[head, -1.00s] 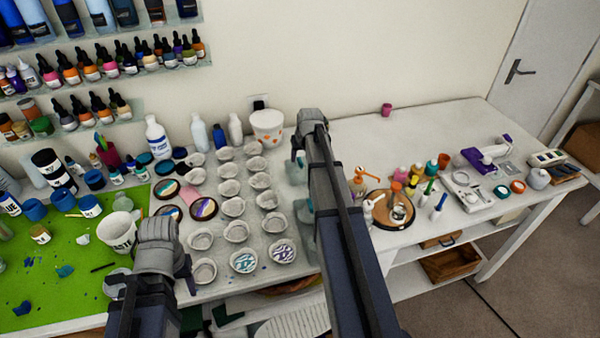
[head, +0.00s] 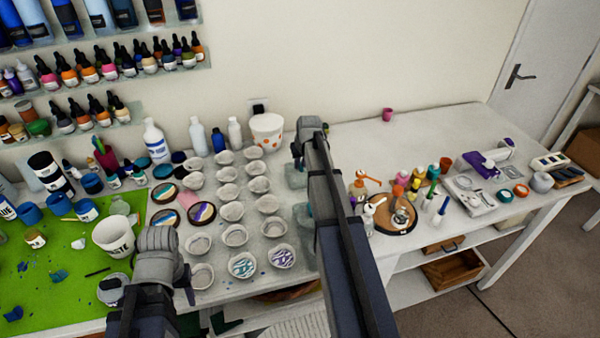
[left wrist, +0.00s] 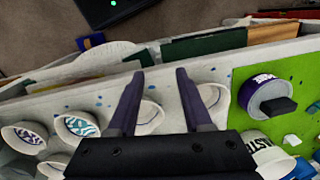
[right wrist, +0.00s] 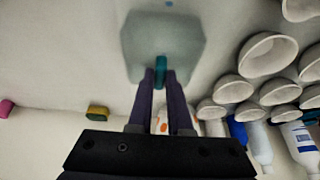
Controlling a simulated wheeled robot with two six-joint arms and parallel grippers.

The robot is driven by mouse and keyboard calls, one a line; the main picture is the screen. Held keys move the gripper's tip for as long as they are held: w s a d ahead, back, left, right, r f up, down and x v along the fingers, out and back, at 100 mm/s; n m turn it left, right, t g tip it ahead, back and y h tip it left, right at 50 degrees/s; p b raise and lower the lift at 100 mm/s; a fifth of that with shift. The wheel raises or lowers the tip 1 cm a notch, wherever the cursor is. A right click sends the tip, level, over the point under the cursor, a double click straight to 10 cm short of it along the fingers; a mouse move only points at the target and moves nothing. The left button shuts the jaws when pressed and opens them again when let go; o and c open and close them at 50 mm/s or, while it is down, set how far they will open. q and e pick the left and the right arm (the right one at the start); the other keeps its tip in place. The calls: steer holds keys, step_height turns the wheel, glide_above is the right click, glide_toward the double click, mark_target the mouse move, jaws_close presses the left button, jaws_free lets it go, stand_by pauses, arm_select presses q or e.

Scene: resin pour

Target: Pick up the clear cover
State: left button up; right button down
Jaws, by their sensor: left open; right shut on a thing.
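The clear cover (right wrist: 140,42) is a translucent, rounded square plate with a teal knob (right wrist: 161,66). In the right wrist view my right gripper (right wrist: 160,78) is shut on the knob. In the head view pale translucent pieces (head: 296,176) show beside my right arm, which hides most of that spot. I cannot tell how high the cover is above the table. My left gripper (left wrist: 155,75) is open and empty, above the table's front edge near the small cups.
Rows of small white cups (head: 231,211) stand left of my right arm. A WASTE cup (head: 113,234) stands on the green mat (head: 62,262). A round wooden tray (head: 408,226) with bottles lies to the right. The table's back right is mostly clear.

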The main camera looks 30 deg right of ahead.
mark_target(301, 164)
steer(key=shift+r, duration=0.15)
stand_by(0.4)
step_height(301, 164, up, 9)
steer(key=p, duration=0.9)
steer(key=shift+f, duration=0.2)
steer(key=shift+s+a, duration=0.1)
